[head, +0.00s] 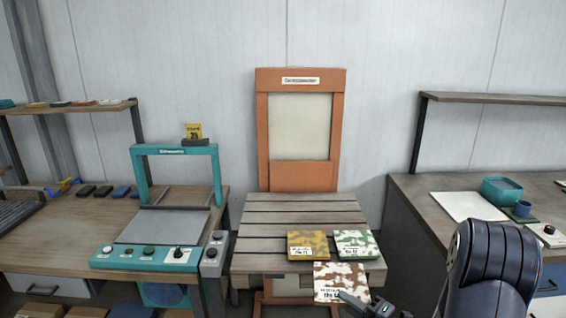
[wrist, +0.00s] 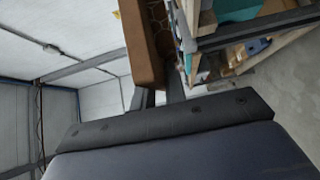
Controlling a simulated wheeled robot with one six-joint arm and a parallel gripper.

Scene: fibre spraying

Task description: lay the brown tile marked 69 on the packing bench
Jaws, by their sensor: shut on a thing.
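A brown-and-white blotched tile (head: 340,277) is held at the front edge of the slatted wooden bench (head: 262,208) in the head view. Its label is partly hidden and too small to read surely. My gripper (head: 350,299) is shut on the tile's lower right edge. The tile overlaps the bench's front edge in the picture; I cannot tell whether it touches it. In the wrist view a brown slab (wrist: 140,45), seemingly the held tile, shows beyond the gripper. No bench label that I can read says packing.
A yellow-brown tile (head: 307,245) and a green-white tile (head: 356,244) lie on the slatted bench; its left part is clear. An orange framed board (head: 262,130) stands behind. A teal machine (head: 145,257) fills the left bench. The right bench (head: 425,200) holds a white sheet (head: 468,206) and teal box (head: 502,190).

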